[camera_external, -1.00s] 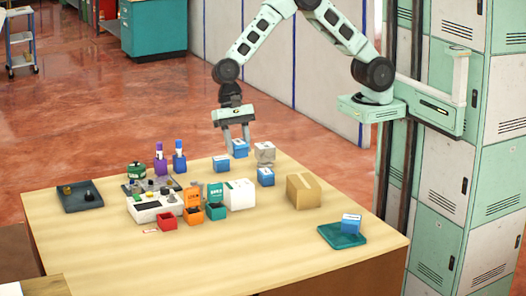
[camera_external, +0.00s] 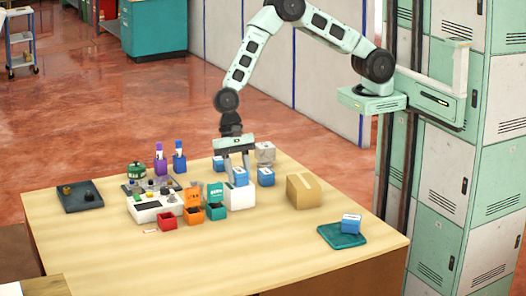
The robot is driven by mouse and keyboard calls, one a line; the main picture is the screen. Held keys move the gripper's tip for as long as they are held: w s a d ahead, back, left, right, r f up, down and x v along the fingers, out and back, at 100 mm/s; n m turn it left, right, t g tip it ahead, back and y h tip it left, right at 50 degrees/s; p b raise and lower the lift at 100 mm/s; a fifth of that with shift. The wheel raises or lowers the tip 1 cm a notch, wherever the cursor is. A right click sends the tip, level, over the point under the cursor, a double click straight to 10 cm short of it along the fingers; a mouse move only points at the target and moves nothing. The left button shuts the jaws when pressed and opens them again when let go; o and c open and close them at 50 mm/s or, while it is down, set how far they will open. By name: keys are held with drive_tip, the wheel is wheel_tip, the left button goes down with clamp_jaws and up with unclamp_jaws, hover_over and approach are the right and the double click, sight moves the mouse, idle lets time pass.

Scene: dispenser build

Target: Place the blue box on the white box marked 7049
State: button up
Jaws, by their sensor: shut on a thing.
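My gripper (camera_external: 238,176) points down over the table and is shut on a blue box (camera_external: 241,177) with a white label on top. The held box appears at the top of a white box (camera_external: 240,197) in the middle of the table. I cannot tell whether the two touch. The white box has a dark patch on its front, and no number is readable. Another pale, greyish-white box (camera_external: 265,154) stands near the back edge, also without a readable number.
Other blue boxes stand left (camera_external: 221,164) and right (camera_external: 266,177) of my gripper, and one lies on the teal tray (camera_external: 340,241). A cardboard box (camera_external: 303,191) stands at right. Orange (camera_external: 194,212) and teal (camera_external: 215,208) dispensers stand left of the white box. The front table is clear.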

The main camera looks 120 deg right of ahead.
drive_tip(key=o, duration=1)
drive_tip(key=shift+o, duration=0.2)
drive_tip(key=shift+r, duration=0.1)
